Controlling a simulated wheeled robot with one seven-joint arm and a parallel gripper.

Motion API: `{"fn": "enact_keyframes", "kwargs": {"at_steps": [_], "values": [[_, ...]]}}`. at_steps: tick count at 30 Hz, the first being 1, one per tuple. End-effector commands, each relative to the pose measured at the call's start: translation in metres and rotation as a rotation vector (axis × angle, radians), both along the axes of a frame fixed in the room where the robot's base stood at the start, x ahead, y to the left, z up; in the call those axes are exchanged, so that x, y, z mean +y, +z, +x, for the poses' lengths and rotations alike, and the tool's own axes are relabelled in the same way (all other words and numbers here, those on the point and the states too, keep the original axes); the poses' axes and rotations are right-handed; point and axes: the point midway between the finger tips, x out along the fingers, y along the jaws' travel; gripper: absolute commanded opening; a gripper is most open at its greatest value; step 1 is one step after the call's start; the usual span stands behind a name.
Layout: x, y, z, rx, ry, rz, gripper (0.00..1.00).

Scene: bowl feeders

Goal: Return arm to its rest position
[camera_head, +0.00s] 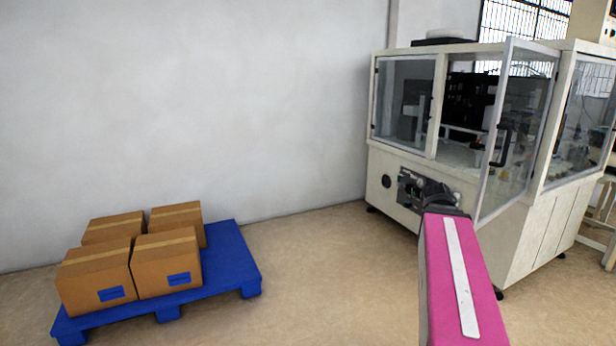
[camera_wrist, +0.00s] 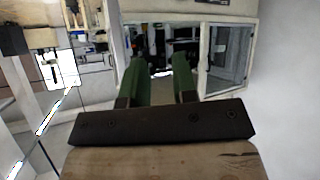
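My gripper (camera_wrist: 159,66) shows in the wrist view as two green fingers on a dark bar. The fingers stand apart with a clear gap, and nothing is held between them. In the head view my pink arm with a white stripe reaches up from the lower right, and its dark far end is in front of the white machine (camera_head: 400,160). The gripper's fingers cannot be made out in the head view. In the wrist view the machine (camera_wrist: 187,18) lies beyond the fingertips. How far they are from it is hard to tell.
The machine's glazed door (camera_head: 508,130) stands out towards me, close to my arm. A blue pallet (camera_head: 232,262) at the lower left carries several brown cartons (camera_head: 167,262). Clear floor (camera_head: 330,270) lies between pallet and machine. A plain wall (camera_head: 200,110) is behind.

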Motion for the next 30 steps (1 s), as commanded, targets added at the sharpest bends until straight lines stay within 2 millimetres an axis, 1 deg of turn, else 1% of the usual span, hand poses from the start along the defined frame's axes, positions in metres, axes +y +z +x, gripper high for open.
{"fn": "enact_keyframes", "kwargs": {"at_steps": [1, 2, 3, 5, 6, 8, 9, 11, 12, 14, 15, 18, 21, 24, 27, 30], "values": [[0.018, -0.025, 0.001, 0.06, 0.025, 0.029, 0.26], [0.029, -0.039, 0.001, 0.095, 0.04, 0.045, 0.26], [0.042, -0.057, 0.0, 0.143, 0.061, 0.068, 0.26], [0.063, -0.084, -0.003, 0.217, 0.093, 0.1, 0.26], [0.078, -0.101, -0.006, 0.265, 0.117, 0.121, 0.26], [0.1, -0.127, -0.011, 0.338, 0.153, 0.153, 0.26], [0.114, -0.144, -0.016, 0.388, 0.178, 0.173, 0.26], [0.136, -0.168, -0.024, 0.462, 0.218, 0.203, 0.26], [0.151, -0.183, -0.031, 0.511, 0.245, 0.224, 0.26], [0.173, -0.205, -0.042, 0.586, 0.288, 0.253, 0.26], [0.187, -0.22, -0.05, 0.634, 0.317, 0.273, 0.26], [0.22, -0.25, -0.071, 0.748, 0.386, 0.319, 0.26], [0.245, -0.273, -0.09, 0.84, 0.445, 0.354, 0.26], [0.262, -0.287, -0.104, 0.902, 0.487, 0.38, 0.26], [0.271, -0.294, -0.112, 0.935, 0.509, 0.395, 0.26], [0.273, -0.296, -0.115, 0.947, 0.517, 0.399, 0.26]]}}
